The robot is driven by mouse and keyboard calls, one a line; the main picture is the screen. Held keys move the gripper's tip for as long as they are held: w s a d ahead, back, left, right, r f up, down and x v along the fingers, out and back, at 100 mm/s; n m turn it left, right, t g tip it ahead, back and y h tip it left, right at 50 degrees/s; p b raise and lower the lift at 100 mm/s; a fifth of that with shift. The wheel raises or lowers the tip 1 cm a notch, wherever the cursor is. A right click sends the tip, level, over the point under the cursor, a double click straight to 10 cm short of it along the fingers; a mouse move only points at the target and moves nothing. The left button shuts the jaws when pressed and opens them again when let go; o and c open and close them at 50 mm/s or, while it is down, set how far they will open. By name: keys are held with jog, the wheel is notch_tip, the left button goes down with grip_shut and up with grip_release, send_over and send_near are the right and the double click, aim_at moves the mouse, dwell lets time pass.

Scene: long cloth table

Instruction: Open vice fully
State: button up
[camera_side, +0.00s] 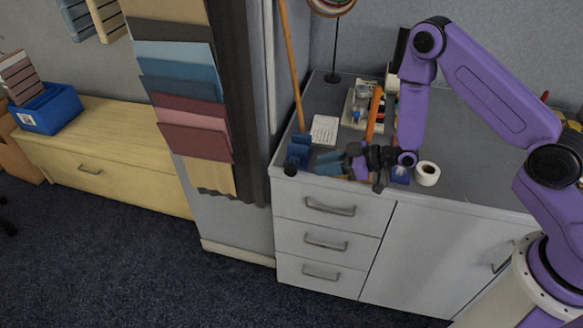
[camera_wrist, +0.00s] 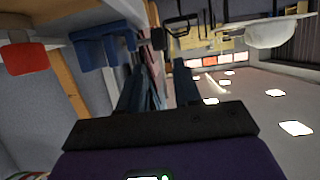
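A small blue vice (camera_side: 299,149) stands at the front left corner of the grey worktop. A dark round part (camera_side: 290,170) shows at its front, low at the worktop edge. In the wrist view the blue vice (camera_wrist: 104,47) is at the upper left, beyond my fingers. How far apart its jaws are, I cannot tell. My gripper (camera_side: 326,162) lies level just right of the vice, its teal-blue fingers pointing left at it. In the wrist view my gripper (camera_wrist: 158,72) has its two fingers apart, with nothing held between them. The fingers appear clear of the vice.
A white pad (camera_side: 324,130) lies behind the vice. A white tape roll (camera_side: 427,173) and a blue item (camera_side: 400,175) sit right of my gripper. An orange upright bar (camera_side: 374,115) stands behind it. Hanging fabric swatches (camera_side: 195,130) are left of the worktop.

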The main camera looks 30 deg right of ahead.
aim_at(292, 166)
jog(key=x, duration=1)
jog(key=shift+w+a+f, duration=0.1)
jog(key=shift+w, duration=0.05)
jog(key=shift+c, duration=0.3)
grip_shut()
jog(key=shift+g+h, duration=0.3)
jog(key=shift+a+g+h, duration=0.1)
jog(key=shift+g+h, duration=0.3)
jog(key=shift+w+g+h, duration=0.15)
jog(key=shift+g+h, duration=1.25)
jog(key=shift+f, duration=0.1)
